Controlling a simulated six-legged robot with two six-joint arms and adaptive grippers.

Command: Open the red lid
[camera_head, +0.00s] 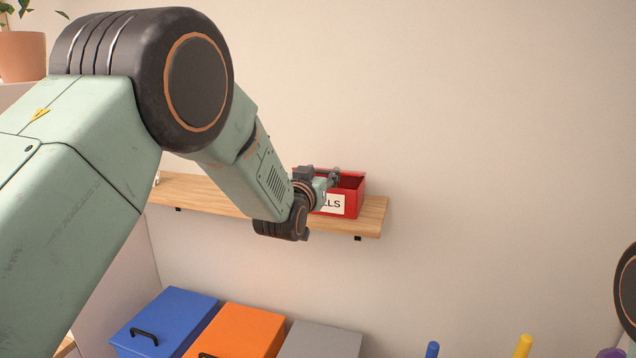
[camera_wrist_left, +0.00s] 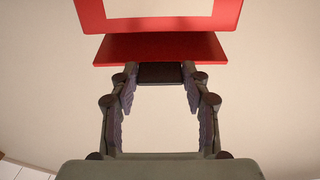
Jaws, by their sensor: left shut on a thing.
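A red box (camera_head: 348,205) with a white label ending in "LS" stands on a wooden shelf (camera_head: 372,213) against the wall. Its right part shows an open top and inner walls; my left gripper (camera_head: 334,178) covers the rest. In the left wrist view a flat red panel (camera_wrist_left: 160,48), seemingly the lid, lies across the fingertips, below a red frame (camera_wrist_left: 88,15) cut by the top edge. My left gripper (camera_wrist_left: 160,76) is shut on a dark block, seemingly the lid's handle, at the panel's near edge. How far the lid is tilted is hard to tell.
Below the shelf are blue (camera_head: 175,312), orange (camera_head: 240,330) and grey (camera_head: 320,340) lidded bins. Blue (camera_head: 432,349) and yellow (camera_head: 523,346) posts stand lower right. A potted plant (camera_head: 20,55) is upper left. The wall right of the shelf is bare.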

